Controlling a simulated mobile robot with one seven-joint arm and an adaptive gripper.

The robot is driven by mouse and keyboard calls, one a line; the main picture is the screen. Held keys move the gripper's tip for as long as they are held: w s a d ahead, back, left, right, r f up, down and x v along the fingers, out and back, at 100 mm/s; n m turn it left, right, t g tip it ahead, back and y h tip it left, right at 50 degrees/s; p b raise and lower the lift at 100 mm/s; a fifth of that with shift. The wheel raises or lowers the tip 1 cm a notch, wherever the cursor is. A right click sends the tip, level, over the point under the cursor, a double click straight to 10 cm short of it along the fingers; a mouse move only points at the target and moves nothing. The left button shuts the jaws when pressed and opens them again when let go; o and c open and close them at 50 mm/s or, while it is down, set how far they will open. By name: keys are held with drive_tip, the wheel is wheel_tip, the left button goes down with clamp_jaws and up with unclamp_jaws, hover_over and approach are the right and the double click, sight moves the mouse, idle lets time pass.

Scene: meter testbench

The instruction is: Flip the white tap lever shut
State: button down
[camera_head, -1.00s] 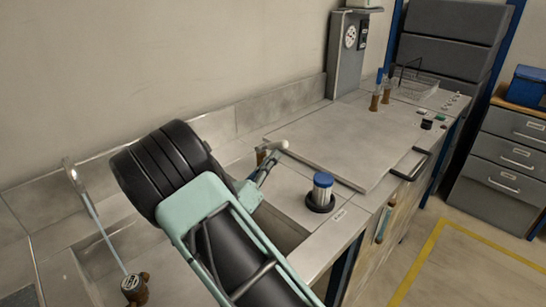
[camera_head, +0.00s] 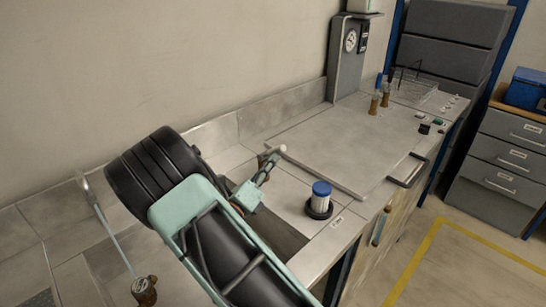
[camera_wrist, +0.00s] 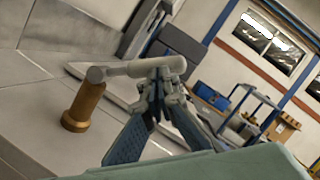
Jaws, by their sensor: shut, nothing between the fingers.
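The tap has a brass post (camera_wrist: 83,107) standing on the grey bench, with a white lever (camera_wrist: 125,69) lying roughly level across its top and reaching right in the wrist view. My gripper (camera_wrist: 164,84) is shut and empty, with its fingertips right at the lever's free end; they overlap it in the picture, and I cannot tell whether they touch. In the head view, the lever's pale end (camera_head: 281,149) shows just beyond my gripper (camera_head: 269,163), and the post is mostly hidden behind it.
A blue-capped cylinder (camera_head: 321,196) stands on the bench right of my gripper. A flat grey panel (camera_head: 350,150) lies beyond it. A thin metal pipe (camera_head: 115,235) rises from a brown fitting (camera_head: 144,290) at left. The wall runs along the bench's back.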

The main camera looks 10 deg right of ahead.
drive_tip(key=w+a+r+n+y+p, duration=0.1)
drive_tip(key=w+r+n+p, duration=0.3)
drive_tip(key=p, duration=0.4)
drive_tip(key=shift+a+r+n+y+p, duration=0.2)
drive_tip(key=shift+a+n+y+p, duration=0.25)
drive_tip(key=shift+a, duration=0.45)
drive_tip(key=shift+w, duration=0.1)
